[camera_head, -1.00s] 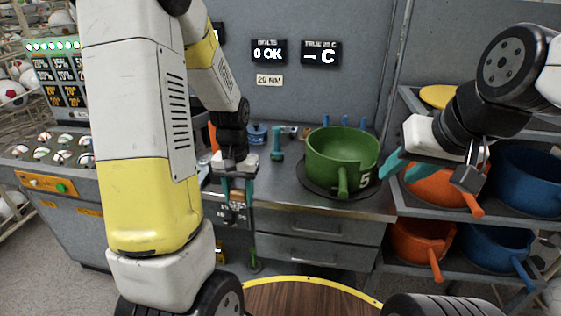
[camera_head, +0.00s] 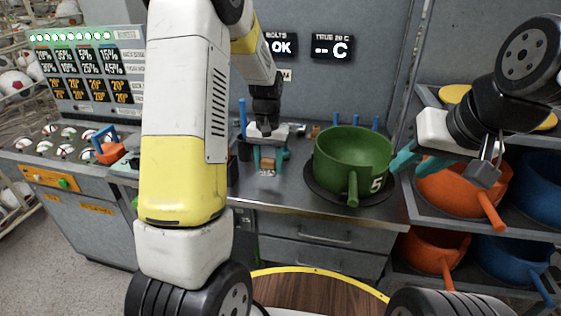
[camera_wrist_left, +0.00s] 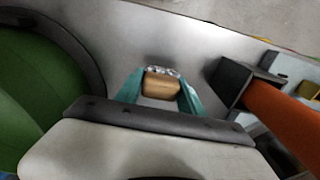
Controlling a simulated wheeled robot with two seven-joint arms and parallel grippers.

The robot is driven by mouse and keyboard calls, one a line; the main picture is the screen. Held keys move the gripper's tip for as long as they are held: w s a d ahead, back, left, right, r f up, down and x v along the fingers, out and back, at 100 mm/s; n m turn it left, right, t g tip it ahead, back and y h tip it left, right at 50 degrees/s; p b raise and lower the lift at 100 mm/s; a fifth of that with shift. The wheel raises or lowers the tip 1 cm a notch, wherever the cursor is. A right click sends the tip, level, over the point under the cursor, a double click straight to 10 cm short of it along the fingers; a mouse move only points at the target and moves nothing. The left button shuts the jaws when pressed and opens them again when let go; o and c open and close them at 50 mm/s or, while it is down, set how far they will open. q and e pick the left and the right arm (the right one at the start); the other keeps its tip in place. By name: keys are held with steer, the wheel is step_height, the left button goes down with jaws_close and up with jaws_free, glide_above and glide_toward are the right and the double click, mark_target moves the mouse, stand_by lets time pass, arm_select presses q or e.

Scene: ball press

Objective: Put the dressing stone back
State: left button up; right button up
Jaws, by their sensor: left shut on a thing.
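The dressing stone (camera_wrist_left: 160,86) is a small tan block with a grey speckled far end. In the left wrist view it sits between the two teal fingers of my left gripper (camera_wrist_left: 158,90), which is shut on it. In the head view my left gripper (camera_head: 268,158) points down over the grey counter (camera_head: 290,198), left of the green pot. The stone (camera_head: 267,163) shows partly between the fingers there. I cannot tell whether it touches the counter. My right gripper (camera_head: 408,172) is open and empty, in front of the shelves at the right.
A green pot (camera_head: 345,150) stands on a dark round plate right of my left gripper. A black holder (camera_wrist_left: 236,82) with an orange thing (camera_wrist_left: 280,112) is near the stone. Blue pegs line the counter's back. Orange pots (camera_head: 455,185) and blue pots fill the right shelves.

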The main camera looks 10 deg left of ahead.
mark_target(271, 171)
arm_select(q)
steer(key=shift+w+d, duration=0.25)
steer(key=shift+w, duration=0.3)
steer(key=shift+w+f, duration=0.1)
steer(key=shift+f, duration=1.75)
steer(key=shift+f, duration=0.1)
steer(key=o, duration=1.5)
steer(key=shift+c, duration=0.2)
